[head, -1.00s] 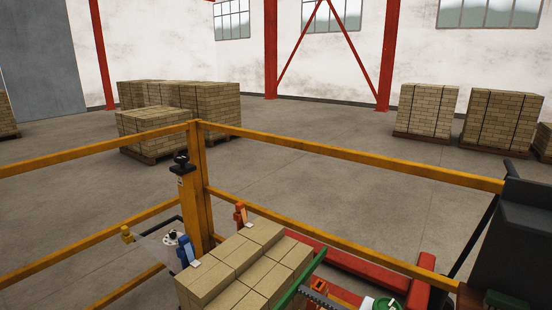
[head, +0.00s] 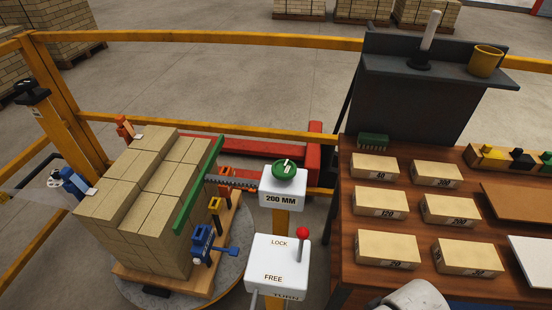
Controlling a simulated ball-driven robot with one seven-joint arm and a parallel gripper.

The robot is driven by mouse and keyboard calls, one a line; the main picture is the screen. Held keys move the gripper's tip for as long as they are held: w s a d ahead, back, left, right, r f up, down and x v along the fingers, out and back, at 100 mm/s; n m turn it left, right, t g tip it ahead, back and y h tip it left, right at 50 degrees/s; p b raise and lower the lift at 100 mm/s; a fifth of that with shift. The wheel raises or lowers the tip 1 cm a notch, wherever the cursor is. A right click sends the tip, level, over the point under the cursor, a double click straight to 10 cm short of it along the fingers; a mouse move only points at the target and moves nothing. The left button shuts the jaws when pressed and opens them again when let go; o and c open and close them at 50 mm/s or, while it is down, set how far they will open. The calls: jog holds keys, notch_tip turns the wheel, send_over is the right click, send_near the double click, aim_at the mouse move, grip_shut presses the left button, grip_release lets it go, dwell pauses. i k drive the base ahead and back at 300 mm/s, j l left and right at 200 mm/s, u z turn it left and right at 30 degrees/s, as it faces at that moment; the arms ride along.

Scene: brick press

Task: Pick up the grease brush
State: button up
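On the dark grey shelf of the workbench stands an upright white rod with a black flared foot (head: 430,38); it may be the grease brush, but I cannot tell for sure. A yellow cup (head: 487,61) stands to its right on the same shelf. A small dark green block with a ridged face (head: 373,141) lies on the wooden bench top (head: 405,232) at its back left; I cannot tell if that is a brush. A pale rounded part of my arm shows at the bottom edge. My gripper is not in view.
Several labelled bricks (head: 380,203) lie in rows on the bench. A tray with yellow and black pieces (head: 490,157) is at right. Left of the bench stand a white lever box (head: 279,265), a 200 MM post (head: 283,189) and a brick stack (head: 150,200). A yellow rail (head: 200,40) runs behind.

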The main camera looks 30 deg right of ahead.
aim_at(432, 26)
jog(key=z, duration=1.25)
